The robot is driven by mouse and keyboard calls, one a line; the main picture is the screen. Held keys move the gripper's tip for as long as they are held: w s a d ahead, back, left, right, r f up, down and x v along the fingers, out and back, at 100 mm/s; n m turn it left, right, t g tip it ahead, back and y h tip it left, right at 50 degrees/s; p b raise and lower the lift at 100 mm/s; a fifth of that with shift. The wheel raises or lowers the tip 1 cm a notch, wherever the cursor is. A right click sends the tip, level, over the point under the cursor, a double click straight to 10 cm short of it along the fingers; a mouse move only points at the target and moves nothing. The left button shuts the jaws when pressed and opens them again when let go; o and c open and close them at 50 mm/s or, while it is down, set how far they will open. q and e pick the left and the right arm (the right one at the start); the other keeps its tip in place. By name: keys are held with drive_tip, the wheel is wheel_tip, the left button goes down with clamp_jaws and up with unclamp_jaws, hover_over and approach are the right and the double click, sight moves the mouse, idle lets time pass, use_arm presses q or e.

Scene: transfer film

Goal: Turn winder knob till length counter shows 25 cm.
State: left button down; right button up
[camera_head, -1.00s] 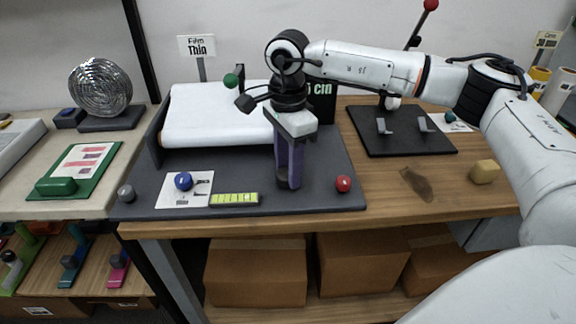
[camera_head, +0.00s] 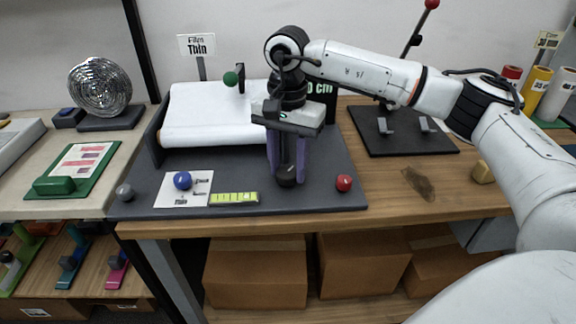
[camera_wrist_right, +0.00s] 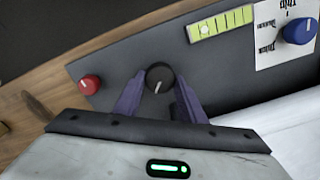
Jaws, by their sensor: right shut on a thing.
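The winder knob (camera_head: 287,176) is small and black and sits near the front of the dark grey machine base (camera_head: 240,180). In the right wrist view the knob (camera_wrist_right: 160,77) shows a pale pointer mark. My right gripper (camera_head: 288,170) points down, its purple fingers closed on the knob; they also flank it in the right wrist view (camera_wrist_right: 162,92). The black length counter (camera_head: 322,88) stands behind my wrist. Its green digits are partly covered; "0 cm" shows, and any leading digit is hidden. My left gripper is not in view.
A red knob (camera_head: 344,183) stands right of the gripper. A yellow-green gauge strip (camera_head: 234,198) and a blue knob (camera_head: 182,180) are to its left. A white film roll (camera_head: 215,115) lies behind. A black plate (camera_head: 400,133) with brackets is at the right.

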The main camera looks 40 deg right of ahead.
sight(288, 171)
drive_tip(key=shift+n, duration=0.5)
drive_tip(key=o, duration=1)
drive_tip(key=shift+o, duration=0.2)
wheel_tip(288, 171, up, 10)
drive_tip(key=shift+r, duration=0.25)
drive_tip(key=shift+s+f, duration=0.1)
